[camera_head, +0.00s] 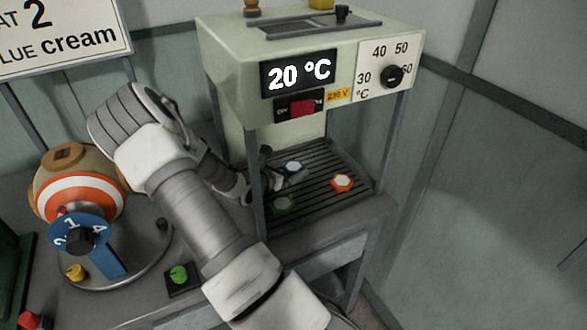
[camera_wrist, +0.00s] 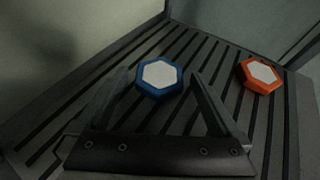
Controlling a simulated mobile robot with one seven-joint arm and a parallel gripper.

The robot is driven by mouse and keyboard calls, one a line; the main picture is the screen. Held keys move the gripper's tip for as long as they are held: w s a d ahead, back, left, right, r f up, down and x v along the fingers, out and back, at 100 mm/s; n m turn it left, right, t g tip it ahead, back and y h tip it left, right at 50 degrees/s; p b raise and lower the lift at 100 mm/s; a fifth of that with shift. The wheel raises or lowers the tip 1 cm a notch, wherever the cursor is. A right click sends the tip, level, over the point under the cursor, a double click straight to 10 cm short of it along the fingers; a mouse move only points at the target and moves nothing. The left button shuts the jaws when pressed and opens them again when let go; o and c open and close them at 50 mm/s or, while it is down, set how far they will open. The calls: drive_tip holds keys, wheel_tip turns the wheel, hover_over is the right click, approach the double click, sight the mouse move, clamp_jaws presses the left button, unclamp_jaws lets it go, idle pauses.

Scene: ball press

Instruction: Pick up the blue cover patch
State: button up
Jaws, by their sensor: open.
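The blue cover patch (camera_head: 292,167) is a small hexagon with a white top, lying flat on the slatted rack (camera_head: 320,205) inside the press machine. In the wrist view the blue patch (camera_wrist: 158,77) lies just beyond and between the tips of my gripper (camera_wrist: 158,84). My gripper is open and empty, and its fingers stand apart from each other on either side of the patch's near edge. In the head view my gripper (camera_head: 272,170) reaches in from the left, close to the blue patch, and is partly hidden by a machine post.
Posts (camera_head: 256,175) frame the machine's opening. The display (camera_head: 299,72) reads 20 °C. A striped ball (camera_head: 80,190) and dial stand at left.

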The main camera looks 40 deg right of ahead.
drive_tip(key=c, duration=1.3)
